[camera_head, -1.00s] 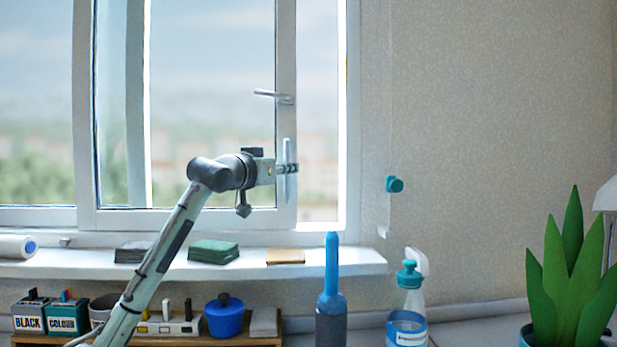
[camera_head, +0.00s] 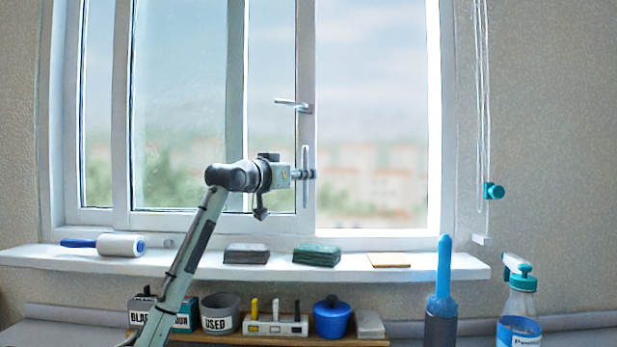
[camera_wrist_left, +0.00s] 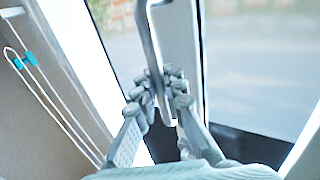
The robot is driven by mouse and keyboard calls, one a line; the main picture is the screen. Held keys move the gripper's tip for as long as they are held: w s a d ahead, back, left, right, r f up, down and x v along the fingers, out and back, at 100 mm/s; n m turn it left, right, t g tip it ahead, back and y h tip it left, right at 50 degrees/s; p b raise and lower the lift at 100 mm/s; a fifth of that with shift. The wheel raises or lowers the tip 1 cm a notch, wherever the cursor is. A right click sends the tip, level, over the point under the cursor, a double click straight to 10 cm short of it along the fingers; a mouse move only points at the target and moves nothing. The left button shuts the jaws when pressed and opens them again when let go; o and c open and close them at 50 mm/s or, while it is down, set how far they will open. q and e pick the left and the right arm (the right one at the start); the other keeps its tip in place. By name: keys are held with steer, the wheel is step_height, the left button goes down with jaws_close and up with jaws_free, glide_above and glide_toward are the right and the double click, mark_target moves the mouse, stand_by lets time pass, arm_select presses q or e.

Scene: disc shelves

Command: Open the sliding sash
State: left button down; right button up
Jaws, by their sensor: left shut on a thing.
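The sliding sash (camera_head: 306,60) is a white-framed glass panel. Its right stile stands left of a wide open gap in the window frame (camera_head: 448,120). A slim vertical pull handle (camera_head: 305,152) is on that stile, below a lever handle (camera_head: 293,104). My left gripper (camera_head: 309,174) is shut on the pull handle. In the left wrist view the fingers of the gripper (camera_wrist_left: 158,92) close around the bar of the pull handle (camera_wrist_left: 148,35), and the sash stile (camera_wrist_left: 183,50) is just behind. My right gripper is not in view.
On the sill (camera_head: 210,262) lie a lint roller (camera_head: 120,245), a grey pad (camera_head: 246,254), a green pad (camera_head: 317,255) and a tan piece (camera_head: 388,260). A blind cord with a teal knob (camera_head: 493,190) hangs at right.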

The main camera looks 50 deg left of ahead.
arm_select(q)
steer(key=shift+s+a, duration=0.2)
steer(key=shift+s, duration=0.05)
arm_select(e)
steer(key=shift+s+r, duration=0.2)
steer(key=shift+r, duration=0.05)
arm_select(q)
steer(key=c, duration=1.6)
jaws_free()
steer(key=v, duration=1.2)
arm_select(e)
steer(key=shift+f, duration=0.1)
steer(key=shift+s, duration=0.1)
